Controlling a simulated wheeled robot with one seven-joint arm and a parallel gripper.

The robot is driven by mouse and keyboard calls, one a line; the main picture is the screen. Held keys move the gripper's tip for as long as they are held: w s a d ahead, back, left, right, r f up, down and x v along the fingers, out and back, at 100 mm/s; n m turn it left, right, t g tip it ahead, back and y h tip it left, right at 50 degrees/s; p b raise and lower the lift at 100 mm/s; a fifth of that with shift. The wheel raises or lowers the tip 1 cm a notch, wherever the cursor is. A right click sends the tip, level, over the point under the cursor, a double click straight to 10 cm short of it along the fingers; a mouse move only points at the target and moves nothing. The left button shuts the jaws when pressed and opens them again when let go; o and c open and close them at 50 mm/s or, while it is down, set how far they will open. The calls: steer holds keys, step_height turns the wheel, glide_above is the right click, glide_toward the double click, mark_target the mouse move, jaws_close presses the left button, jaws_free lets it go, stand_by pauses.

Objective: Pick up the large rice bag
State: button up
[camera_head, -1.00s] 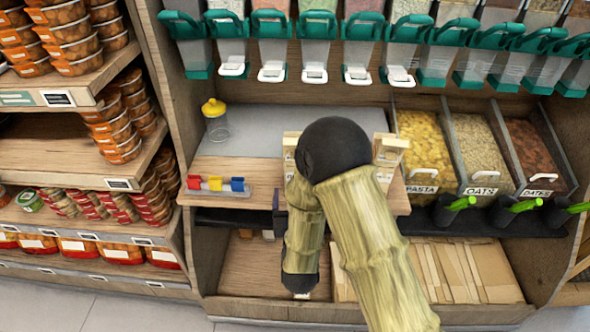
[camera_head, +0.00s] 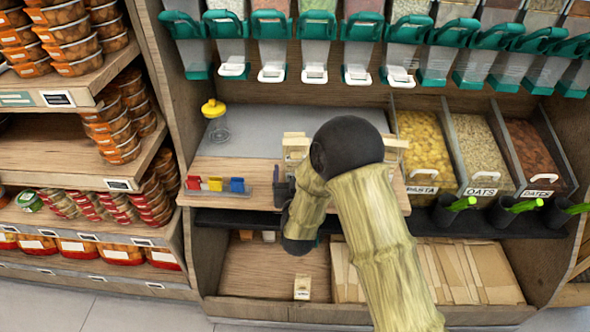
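I cannot make out a large rice bag with certainty. A small pale paper bag with a label (camera_head: 302,287) stands upright on the lower shelf. Cream packets (camera_head: 296,146) stand on the upper counter, partly behind my arm's elbow; their labels cannot be read. My forearm hangs down in front of the counter, and its dark end is near the counter's front edge. I cannot make out my gripper's fingers; they seem to be hidden by the arm. A dark item (camera_head: 283,190) beside the forearm is unclear.
Pasta (camera_head: 425,150), oats (camera_head: 481,150) and dates (camera_head: 533,158) bins are at right. Dispensers (camera_head: 317,40) hang above. Flat brown paper bags (camera_head: 465,275) lie below.

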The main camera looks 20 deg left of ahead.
mark_target(295, 166)
steer(key=shift+w+a, duration=0.15)
steer(key=shift+w, duration=0.2)
steer(key=c, duration=1.4)
steer(key=shift+r, duration=0.1)
step_height(295, 166, up, 10)
steer(key=shift+f+p, duration=0.1)
steer(key=shift+p, duration=0.8)
